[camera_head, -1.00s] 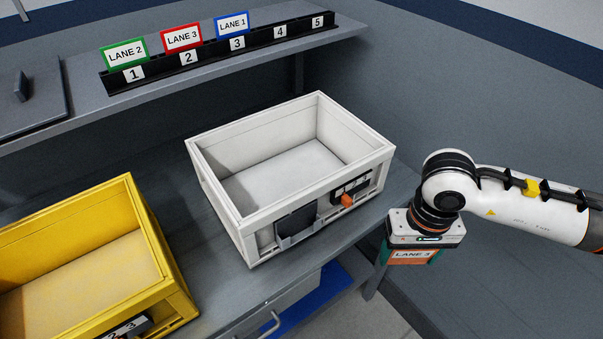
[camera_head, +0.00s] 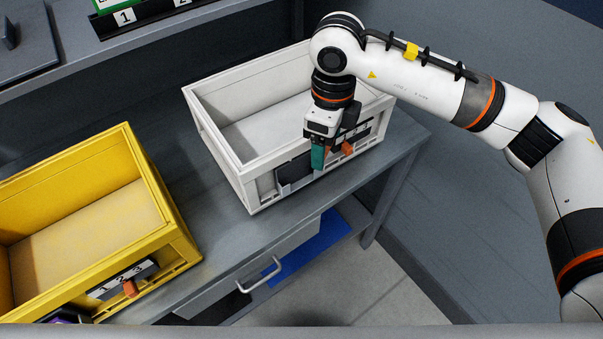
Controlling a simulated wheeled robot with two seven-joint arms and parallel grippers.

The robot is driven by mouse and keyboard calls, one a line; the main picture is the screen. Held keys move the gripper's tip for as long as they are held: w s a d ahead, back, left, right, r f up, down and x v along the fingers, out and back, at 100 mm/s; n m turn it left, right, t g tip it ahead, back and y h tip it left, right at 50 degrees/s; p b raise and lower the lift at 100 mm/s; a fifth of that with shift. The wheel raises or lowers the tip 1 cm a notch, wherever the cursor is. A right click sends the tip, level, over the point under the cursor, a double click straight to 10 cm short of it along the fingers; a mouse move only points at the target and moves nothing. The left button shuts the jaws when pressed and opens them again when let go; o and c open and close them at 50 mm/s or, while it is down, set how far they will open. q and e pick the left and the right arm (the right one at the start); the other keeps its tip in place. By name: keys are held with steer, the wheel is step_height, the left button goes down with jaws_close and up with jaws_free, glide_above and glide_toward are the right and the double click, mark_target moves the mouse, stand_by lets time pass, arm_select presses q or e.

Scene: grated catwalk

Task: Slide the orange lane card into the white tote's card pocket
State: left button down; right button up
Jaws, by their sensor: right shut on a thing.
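The white tote (camera_head: 222,163) stands on the grey bench, open side up. Its dark card pocket (camera_head: 294,172) is on the front face, towards the left. My right gripper (camera_head: 318,158) points down in front of that face, close to the pocket's right edge. Its green finger shows side-on. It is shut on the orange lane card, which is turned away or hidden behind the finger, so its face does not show. I cannot tell whether the card touches the pocket. My left gripper is out of view.
A numbered strip with an orange slider (camera_head: 348,147) is right of the pocket on the tote. A yellow tote (camera_head: 167,230) stands at the left. A card rack (camera_head: 142,18) is on the shelf above. A drawer handle (camera_head: 260,276) sticks out below the bench front.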

steer(key=a+m, duration=0.1)
steer(key=m, duration=0.1)
steer(key=a+r+m, duration=0.1)
steer(key=a+m, duration=0.1)
steer(key=a+r+m, duration=0.1)
steer(key=m, duration=0.1)
steer(key=shift+w+a, duration=0.35)
steer(key=shift+w, duration=0.05)
step_height(320, 180, down, 10)
steer(key=p, duration=0.2)
steer(key=shift+r+p, duration=0.2)
steer(key=shift+p, duration=0.15)
steer(key=shift+f, duration=0.1)
